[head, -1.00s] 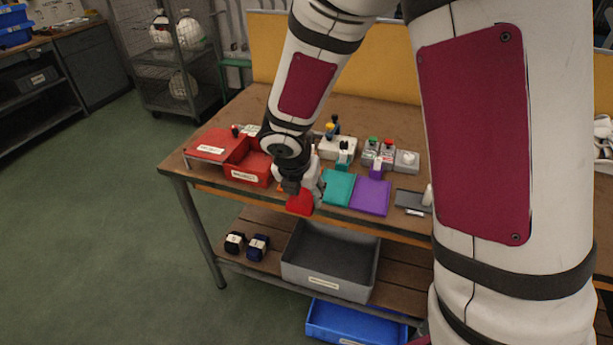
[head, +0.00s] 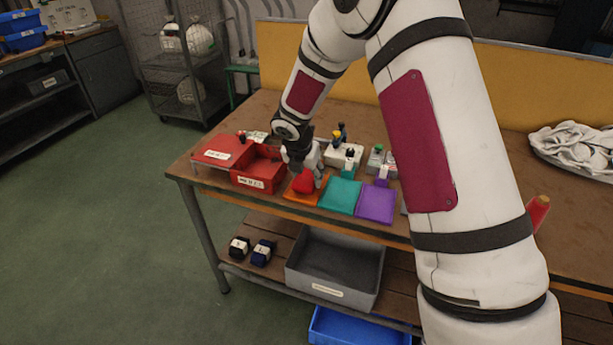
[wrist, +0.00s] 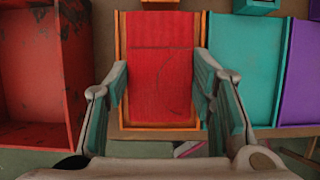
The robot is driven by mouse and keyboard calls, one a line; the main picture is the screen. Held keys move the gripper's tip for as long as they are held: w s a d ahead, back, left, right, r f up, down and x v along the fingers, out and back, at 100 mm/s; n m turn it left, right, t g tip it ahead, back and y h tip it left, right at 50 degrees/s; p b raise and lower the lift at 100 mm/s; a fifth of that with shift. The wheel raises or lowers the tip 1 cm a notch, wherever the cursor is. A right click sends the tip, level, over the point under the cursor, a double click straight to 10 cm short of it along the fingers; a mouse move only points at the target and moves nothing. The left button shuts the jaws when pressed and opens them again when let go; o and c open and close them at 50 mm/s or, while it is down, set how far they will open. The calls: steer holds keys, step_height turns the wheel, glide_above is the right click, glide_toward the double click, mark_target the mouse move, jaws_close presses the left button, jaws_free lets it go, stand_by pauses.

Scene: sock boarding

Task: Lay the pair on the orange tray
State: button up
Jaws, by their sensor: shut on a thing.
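A flat red pair (wrist: 160,75) fills the space between the fingers of my gripper (wrist: 160,85) in the wrist view. In the head view the red pair (head: 303,184) hangs below my gripper (head: 301,172). The orange tray (wrist: 199,40) shows as an orange rim along both sides and the near end of the pair. In the head view the tray's orange edge (head: 301,201) shows around and below the pair. The pair is over the tray; I cannot tell whether it touches the tray floor.
A teal tray (head: 339,195) and a purple tray (head: 376,204) lie to the right. A red open bin (head: 258,184) stands close on the left. Small posts with coloured knobs (head: 345,155) stand behind the trays. A grey bin (head: 335,270) sits on the lower shelf.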

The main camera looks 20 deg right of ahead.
steer(key=shift+f, duration=0.3)
steer(key=shift+f, duration=0.2)
steer(key=o, duration=1.2)
steer(key=shift+c, duration=0.2)
steer(key=shift+r, duration=0.1)
